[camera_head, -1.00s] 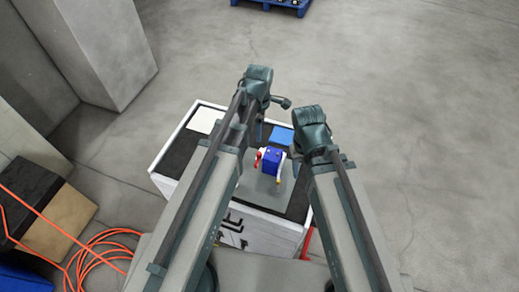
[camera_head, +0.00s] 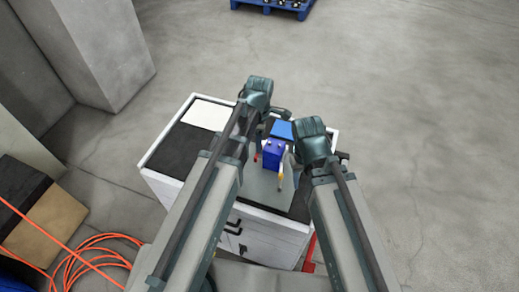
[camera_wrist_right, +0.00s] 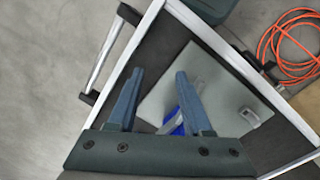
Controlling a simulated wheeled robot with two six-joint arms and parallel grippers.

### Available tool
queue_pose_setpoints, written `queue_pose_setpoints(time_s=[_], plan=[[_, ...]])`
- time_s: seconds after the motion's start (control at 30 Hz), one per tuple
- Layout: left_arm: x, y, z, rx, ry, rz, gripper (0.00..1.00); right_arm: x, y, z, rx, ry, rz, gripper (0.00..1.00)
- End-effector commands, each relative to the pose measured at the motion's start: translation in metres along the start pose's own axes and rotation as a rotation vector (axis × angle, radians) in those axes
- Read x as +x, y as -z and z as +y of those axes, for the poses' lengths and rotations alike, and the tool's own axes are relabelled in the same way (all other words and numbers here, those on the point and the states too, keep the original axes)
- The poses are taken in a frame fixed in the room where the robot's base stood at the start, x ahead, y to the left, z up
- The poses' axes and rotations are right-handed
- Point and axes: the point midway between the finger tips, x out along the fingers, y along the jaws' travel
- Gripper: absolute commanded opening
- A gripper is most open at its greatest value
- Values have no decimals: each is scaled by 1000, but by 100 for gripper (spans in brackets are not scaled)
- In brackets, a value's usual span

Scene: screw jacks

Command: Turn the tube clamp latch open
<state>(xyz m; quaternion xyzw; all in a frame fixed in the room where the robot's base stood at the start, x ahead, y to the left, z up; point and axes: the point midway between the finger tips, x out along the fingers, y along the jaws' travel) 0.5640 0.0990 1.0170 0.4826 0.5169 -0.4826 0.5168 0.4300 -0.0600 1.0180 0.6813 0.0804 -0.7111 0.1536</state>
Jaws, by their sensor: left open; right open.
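A blue block-like clamp (camera_head: 274,153) stands on a grey plate (camera_head: 262,185) on the cart top. Which part is the latch I cannot tell. In the right wrist view the clamp's blue body (camera_wrist_right: 172,125) and a pale bar lie partly behind a finger. My right gripper (camera_wrist_right: 160,71) is open and empty, its fingers above the plate. My left gripper (camera_head: 262,133) is open at the clamp's far left, mostly hidden by its own arm.
The cart (camera_head: 152,172) has a white rim and a dark top with a white sheet (camera_head: 207,114) and a blue item (camera_head: 281,129). A small grey bracket (camera_wrist_right: 250,117) sits on the plate. Orange cable (camera_head: 95,255) lies on the floor at left.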

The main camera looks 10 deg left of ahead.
Motion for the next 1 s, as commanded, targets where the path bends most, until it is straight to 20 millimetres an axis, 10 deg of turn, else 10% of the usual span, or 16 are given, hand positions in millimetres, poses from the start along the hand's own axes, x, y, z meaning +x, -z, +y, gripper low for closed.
queue_pose_setpoints(time_s=[0.47, 0.8, 1.0], plan=[[18, 0, 0, 0, 0, 0, 56, 18, 1, -2, 1, 0, 0, 50], [18, 0, 0, 0, 0, 0, 0, 18, 1, -2, 1, 0, 0, 50], [19, 0, 0, 0, 0, 0, 0, 18, 1, -2, 1, 0, 0, 50]])
